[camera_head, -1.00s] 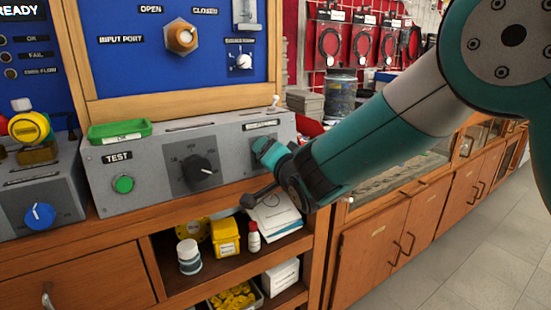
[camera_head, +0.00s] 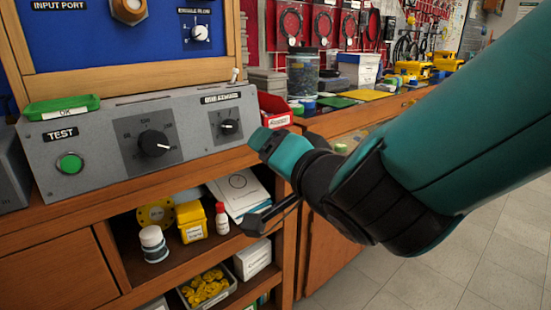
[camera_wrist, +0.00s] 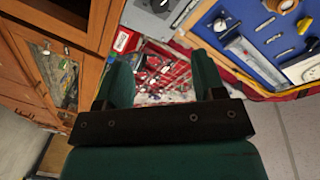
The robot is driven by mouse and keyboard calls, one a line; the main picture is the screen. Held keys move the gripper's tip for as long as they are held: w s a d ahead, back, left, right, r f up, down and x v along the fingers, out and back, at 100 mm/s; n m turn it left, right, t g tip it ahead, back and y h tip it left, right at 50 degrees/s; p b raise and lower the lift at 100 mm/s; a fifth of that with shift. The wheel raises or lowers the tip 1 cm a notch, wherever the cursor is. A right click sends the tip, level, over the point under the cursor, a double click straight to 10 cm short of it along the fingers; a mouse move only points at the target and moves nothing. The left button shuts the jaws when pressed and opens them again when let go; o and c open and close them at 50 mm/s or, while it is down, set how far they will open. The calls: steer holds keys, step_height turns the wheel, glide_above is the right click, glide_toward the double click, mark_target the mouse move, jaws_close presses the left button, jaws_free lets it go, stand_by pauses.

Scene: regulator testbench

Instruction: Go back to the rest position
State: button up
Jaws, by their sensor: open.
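My gripper (camera_wrist: 161,80) shows in the wrist view with its two teal fingers apart and nothing between them. In the head view my teal arm reaches in from the right, and my gripper (camera_head: 262,180) is in front of the right end of the grey test box (camera_head: 95,140), apart from its small black knob (camera_head: 229,126). The gap between the fingers is hard to see from the head.
The box carries a green TEST button (camera_head: 70,163), a large black dial (camera_head: 153,143) and a green tray (camera_head: 62,107). The shelf below holds a white jar (camera_head: 153,243), a yellow container (camera_head: 191,221) and a red-capped bottle (camera_head: 222,218). Clear floor (camera_head: 470,270) lies at right.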

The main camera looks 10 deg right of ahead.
steer(key=shift+d, duration=0.1)
steer(key=s+d+f+n+g+h, duration=0.3)
steer(key=s+d+f+n+g, duration=0.1)
steer(key=s+d+f+g, duration=0.5)
steer(key=s+d+r+n+g, duration=0.1)
steer(key=s+r+n+g, duration=0.1)
steer(key=s+n+g, duration=0.7)
step_height(320, 180, up, 23)
steer(key=s+m+t+p, duration=0.1)
steer(key=s+t+p, duration=0.1)
steer(key=p, duration=2.1)
steer(key=shift+s+m, duration=0.15)
steer(key=shift+m, duration=0.15)
